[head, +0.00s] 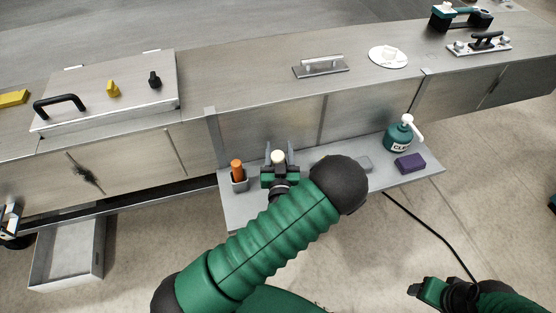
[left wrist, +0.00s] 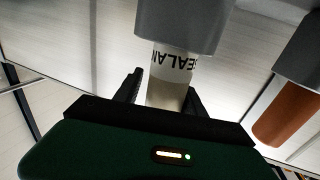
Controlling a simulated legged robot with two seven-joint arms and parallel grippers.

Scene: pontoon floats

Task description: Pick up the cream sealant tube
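The cream sealant tube (head: 278,157) stands at the shelf on the front of the metal counter; in the head view only its pale top shows between my left fingers. In the left wrist view the tube (left wrist: 168,82) appears upside down, with dark "SEALANT" lettering, one end inside a grey holder (left wrist: 182,25). My left gripper (head: 279,155) is open, its fingers on either side of the tube, with small gaps showing; it also shows in the left wrist view (left wrist: 163,92). My right gripper (head: 420,290) is at the lower right, away from the shelf; its finger opening is unclear.
An orange-handled item (head: 237,165) stands in a grey cup (head: 239,184) just left of my left gripper. The shelf (head: 232,208) also holds a grey block (head: 362,163), a green pump bottle (head: 398,139) and a purple block (head: 410,163).

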